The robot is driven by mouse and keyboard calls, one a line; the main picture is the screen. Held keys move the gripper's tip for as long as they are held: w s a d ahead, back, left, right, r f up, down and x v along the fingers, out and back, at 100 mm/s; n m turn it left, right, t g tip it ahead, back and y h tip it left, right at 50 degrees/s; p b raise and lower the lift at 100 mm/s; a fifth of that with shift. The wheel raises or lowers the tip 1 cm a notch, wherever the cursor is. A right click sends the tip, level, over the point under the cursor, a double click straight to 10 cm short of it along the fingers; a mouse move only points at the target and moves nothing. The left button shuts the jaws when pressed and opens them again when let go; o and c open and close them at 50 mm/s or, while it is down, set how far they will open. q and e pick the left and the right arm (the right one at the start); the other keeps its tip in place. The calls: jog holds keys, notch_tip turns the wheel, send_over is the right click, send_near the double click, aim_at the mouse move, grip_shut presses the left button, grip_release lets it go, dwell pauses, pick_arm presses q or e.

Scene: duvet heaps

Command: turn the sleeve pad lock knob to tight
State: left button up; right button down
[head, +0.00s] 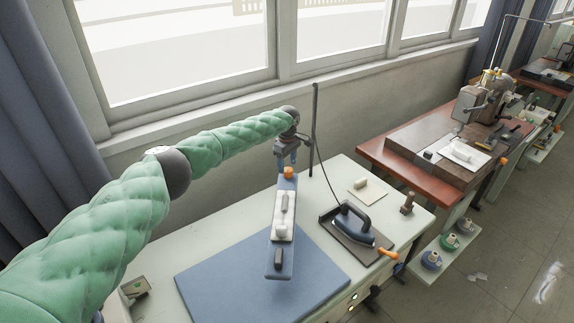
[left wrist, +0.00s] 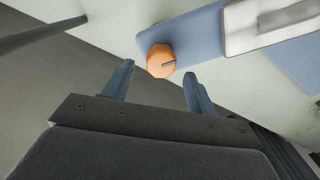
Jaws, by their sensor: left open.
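The orange lock knob (head: 289,173) sits at the far end of the narrow blue sleeve pad (head: 285,184). My left gripper (head: 287,164) is over the far end of the pad, pointing down. In the left wrist view its two blue fingers (left wrist: 159,69) are open, one on each side of the knob's near edge, with gaps showing. I cannot tell whether the tips are down at knob height. My right gripper is not in view.
A white padded piece (head: 284,208) lies on the sleeve pad. A blue mat (head: 225,280) covers the table's front. An iron (head: 354,222) stands on a dark rest at right. A thin dark pole (head: 314,130) rises close to my left gripper.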

pick_arm(q)
jog(key=shift+s+f, duration=0.1)
jog(key=shift+f, duration=1)
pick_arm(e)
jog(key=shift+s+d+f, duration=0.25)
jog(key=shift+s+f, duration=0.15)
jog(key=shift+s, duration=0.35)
pick_arm(q)
jog(key=shift+d, duration=0.1)
jog(key=c, duration=1)
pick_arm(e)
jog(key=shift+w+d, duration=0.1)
